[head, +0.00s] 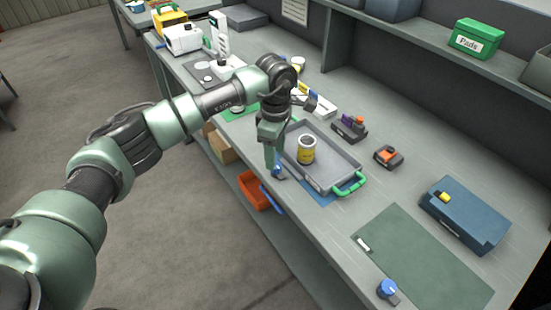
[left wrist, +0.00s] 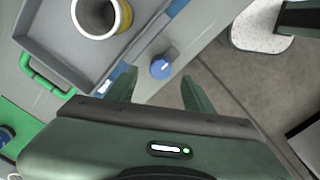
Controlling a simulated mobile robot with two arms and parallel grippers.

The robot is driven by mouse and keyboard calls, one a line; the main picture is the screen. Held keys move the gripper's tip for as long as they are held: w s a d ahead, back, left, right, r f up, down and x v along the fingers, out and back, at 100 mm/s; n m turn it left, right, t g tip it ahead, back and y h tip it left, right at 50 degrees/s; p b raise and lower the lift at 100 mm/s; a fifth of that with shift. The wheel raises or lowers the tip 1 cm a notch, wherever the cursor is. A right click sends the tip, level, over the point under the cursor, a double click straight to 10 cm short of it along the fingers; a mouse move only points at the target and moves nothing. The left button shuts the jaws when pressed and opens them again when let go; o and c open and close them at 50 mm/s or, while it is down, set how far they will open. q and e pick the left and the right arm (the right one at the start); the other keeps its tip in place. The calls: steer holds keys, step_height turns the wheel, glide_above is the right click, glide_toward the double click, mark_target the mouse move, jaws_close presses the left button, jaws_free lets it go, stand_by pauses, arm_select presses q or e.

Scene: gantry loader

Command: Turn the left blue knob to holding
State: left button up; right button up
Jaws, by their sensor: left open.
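The left blue knob (head: 279,171) sits at the front edge of the bench, below the grey tray. It also shows in the left wrist view (left wrist: 160,69), with a short pale mark on its top; no label for its setting can be read. My left gripper (head: 270,163) points down close beside the knob. In the left wrist view its open fingers (left wrist: 158,92) are spread to either side below the knob, with nothing between them. A second blue knob (head: 387,289) is at the front edge farther right. My right gripper is not in view.
The grey tray (head: 335,148) with green handles holds a yellow can (head: 307,149), just behind the knob. An orange bin (head: 253,191) sits below the bench edge. A green mat (head: 425,262) and a blue case (head: 467,215) lie to the right.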

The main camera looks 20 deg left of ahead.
mark_target(278, 172)
arm_select(q)
steer(key=shift+d+f+p, duration=0.1)
steer(key=shift+f+p, duration=0.2)
steer(key=shift+f, duration=1.45)
steer(key=shift+c, duration=0.3)
jaws_close()
